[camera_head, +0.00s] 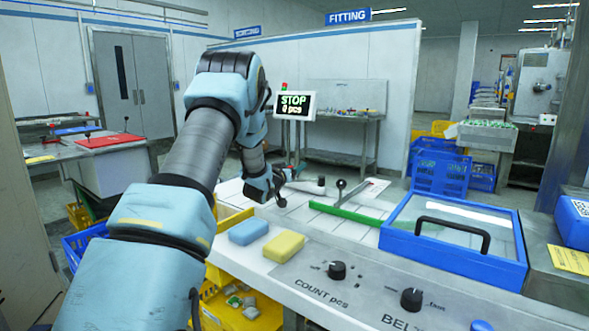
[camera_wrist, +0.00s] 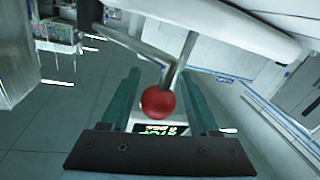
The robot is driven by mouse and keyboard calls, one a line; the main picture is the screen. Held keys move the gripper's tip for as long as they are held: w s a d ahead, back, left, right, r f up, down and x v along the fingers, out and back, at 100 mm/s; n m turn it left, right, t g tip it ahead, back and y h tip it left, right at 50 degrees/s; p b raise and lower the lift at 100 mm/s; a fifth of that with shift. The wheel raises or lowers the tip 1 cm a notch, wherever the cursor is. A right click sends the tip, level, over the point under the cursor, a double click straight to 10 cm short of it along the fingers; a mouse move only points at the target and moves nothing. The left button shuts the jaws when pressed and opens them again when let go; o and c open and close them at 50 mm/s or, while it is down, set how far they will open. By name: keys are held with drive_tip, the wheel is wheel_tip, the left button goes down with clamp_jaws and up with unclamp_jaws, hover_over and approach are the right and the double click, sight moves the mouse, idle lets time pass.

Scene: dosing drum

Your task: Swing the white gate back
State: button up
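My gripper (camera_head: 289,174) is over the far left part of the white worktop in the head view, small and partly hidden by my wrist. In the wrist view my gripper (camera_wrist: 164,78) has its two teal fingers apart. A red ball knob (camera_wrist: 158,103) on a thin metal rod (camera_wrist: 181,62) shows between them, with gaps visible on both sides. I cannot tell how deep the ball sits between the fingers. I cannot clearly make out the white gate; the rod's far end meets a pale bar (camera_wrist: 215,22). A green strip (camera_head: 345,217) lies across the worktop.
A blue-framed clear lid (camera_head: 455,240) with a black handle is at right. Blue (camera_head: 248,231) and yellow (camera_head: 284,246) blocks lie at the near left. A display (camera_head: 294,105) reads STOP, 0 pcs.

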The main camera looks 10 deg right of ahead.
drive_tip(key=shift+o, duration=0.2)
drive_tip(key=shift+r, duration=0.1)
wheel_tip(320, 180, up, 10)
drive_tip(key=b, duration=0.1)
idle(0.3)
drive_tip(key=s+a+f+n+g+y+p, duration=0.1)
drive_tip(key=s+a+f+g+y, duration=0.1)
drive_tip(key=s+a, duration=0.5)
drive_tip(key=s+a+f+n+g+y+p, duration=0.1)
drive_tip(key=s+a+f+g+y+p, duration=0.1)
drive_tip(key=s+a, duration=0.5)
drive_tip(key=s+a+f+n+g+y+p, duration=0.1)
drive_tip(key=s+a+f+g+y, duration=0.3)
drive_tip(key=s+a, duration=0.3)
drive_tip(key=shift+s+a+f+n+y, duration=0.1)
drive_tip(key=shift+s+f+y, duration=0.2)
drive_tip(key=shift+s, duration=0.5)
drive_tip(key=shift+s+a+f+n+y, duration=0.1)
drive_tip(key=shift+s+f+y, duration=0.2)
drive_tip(key=shift+s, duration=0.45)
drive_tip(key=shift+s+f+n+y, duration=0.1)
drive_tip(key=shift+s+f+y, duration=0.15)
drive_tip(key=shift+s, duration=0.55)
drive_tip(key=s+a+f+g+p, duration=0.1)
drive_tip(key=s+g, duration=0.4)
drive_tip(key=s, duration=1.1)
drive_tip(key=shift+s+a+f+y, duration=0.4)
drive_tip(key=shift+a+f, duration=0.15)
drive_tip(key=shift+a, duration=0.65)
